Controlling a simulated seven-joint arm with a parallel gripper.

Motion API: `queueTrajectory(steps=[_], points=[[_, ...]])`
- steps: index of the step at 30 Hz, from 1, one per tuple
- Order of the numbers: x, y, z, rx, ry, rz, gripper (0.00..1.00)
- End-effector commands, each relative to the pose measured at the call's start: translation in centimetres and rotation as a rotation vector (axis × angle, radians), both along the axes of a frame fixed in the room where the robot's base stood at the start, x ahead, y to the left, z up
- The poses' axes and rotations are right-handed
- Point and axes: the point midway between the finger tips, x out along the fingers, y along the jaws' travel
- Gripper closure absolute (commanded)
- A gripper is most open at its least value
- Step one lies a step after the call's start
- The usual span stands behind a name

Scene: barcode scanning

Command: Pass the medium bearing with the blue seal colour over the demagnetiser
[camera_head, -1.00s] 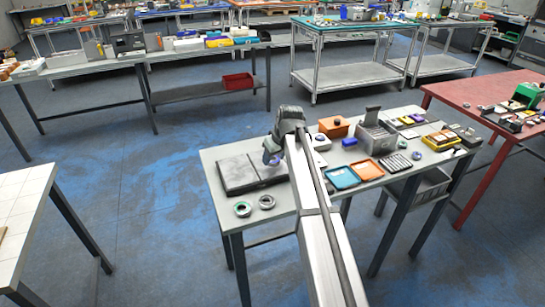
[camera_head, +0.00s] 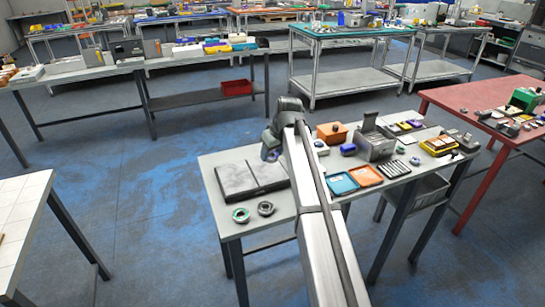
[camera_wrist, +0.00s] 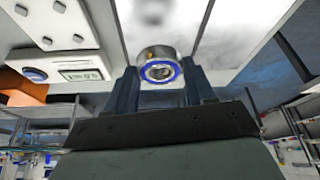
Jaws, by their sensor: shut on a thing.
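My gripper (camera_head: 269,153) is over the left part of the grey workbench, above or near the dark two-part plate (camera_head: 236,180). In the wrist view my gripper (camera_wrist: 162,84) is shut on a round metal bearing (camera_wrist: 160,70) with a blue seal ring. The bearing is between the two dark fingers, its ringed face towards the camera. A smooth pale surface (camera_wrist: 215,35) lies beyond it, with a blurred dark patch near the bearing. I cannot tell for certain which thing is the demagnetiser; a white device with dark knobs and a small display (camera_wrist: 82,75) shows at left.
A green-ringed bearing (camera_head: 241,215) and a dark bearing (camera_head: 265,208) lie at the bench's front left. A blue tray (camera_head: 341,183), an orange tray (camera_head: 367,176), an orange box (camera_head: 332,133) and a grey metal box (camera_head: 376,143) stand right of my arm.

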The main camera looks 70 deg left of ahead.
Motion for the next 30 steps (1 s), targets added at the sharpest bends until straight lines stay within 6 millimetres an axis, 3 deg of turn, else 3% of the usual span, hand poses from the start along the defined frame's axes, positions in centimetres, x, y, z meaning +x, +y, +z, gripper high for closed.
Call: queueTrajectory(steps=[30], points=[[0.0, 0.0, 6.6, 0.000, 0.000, 0.000, 0.81]])
